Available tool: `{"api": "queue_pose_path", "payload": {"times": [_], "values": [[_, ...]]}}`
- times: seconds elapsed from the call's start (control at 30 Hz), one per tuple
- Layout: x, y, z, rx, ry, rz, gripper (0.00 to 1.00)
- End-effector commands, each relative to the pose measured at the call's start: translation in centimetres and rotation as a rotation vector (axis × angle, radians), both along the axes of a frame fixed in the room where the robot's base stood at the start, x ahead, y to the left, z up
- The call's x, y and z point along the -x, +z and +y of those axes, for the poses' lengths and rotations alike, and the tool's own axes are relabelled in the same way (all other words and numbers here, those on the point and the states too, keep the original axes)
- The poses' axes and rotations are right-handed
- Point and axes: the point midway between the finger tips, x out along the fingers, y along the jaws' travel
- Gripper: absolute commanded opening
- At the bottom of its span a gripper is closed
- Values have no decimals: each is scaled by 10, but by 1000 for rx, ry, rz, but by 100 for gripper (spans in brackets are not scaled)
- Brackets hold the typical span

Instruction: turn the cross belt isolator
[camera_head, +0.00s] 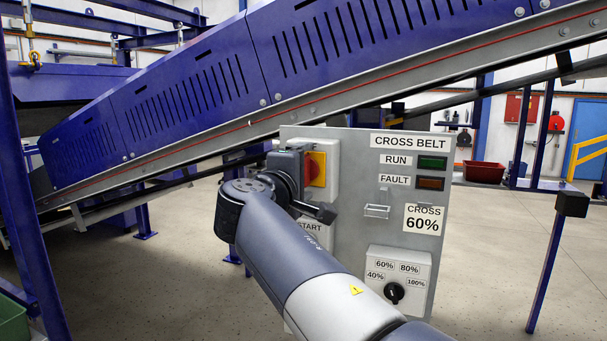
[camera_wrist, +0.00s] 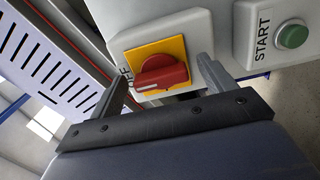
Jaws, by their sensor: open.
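The cross belt isolator is a red rotary handle (camera_wrist: 161,73) on a yellow square plate (camera_wrist: 140,55), set in a light grey box. In the wrist view the word OFF shows partly at the plate's left edge, and the handle's white line points left toward it. My gripper (camera_wrist: 163,84) is open, with one finger on each side of the handle. I cannot tell whether either finger touches it. In the head view the isolator (camera_head: 316,169) is partly hidden behind my wrist, and my fingers are mostly hidden there.
The cross belt panel (camera_head: 345,160) carries RUN and FAULT lamps, a 60% label and a black speed selector (camera_head: 394,293). A green START button (camera_wrist: 293,34) is right of the isolator in the wrist view. The blue sloping conveyor (camera_head: 200,90) runs behind. A post (camera_head: 547,265) stands right.

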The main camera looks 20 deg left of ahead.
Motion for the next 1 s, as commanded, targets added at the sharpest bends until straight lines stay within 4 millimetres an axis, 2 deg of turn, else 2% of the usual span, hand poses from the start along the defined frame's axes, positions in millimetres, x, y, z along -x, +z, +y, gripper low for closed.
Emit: {"api": "queue_pose_path", "payload": {"times": [0.17,0.27,0.6,0.7,0.83,1.0], "values": [[3,0,0,0,1,-1,78],[14,0,2,-1,3,-1,78],[81,0,8,-1,5,0,78],[95,0,8,-1,4,0,78],[105,0,9,0,2,0,78],[108,0,9,0,-1,0,78]]}}
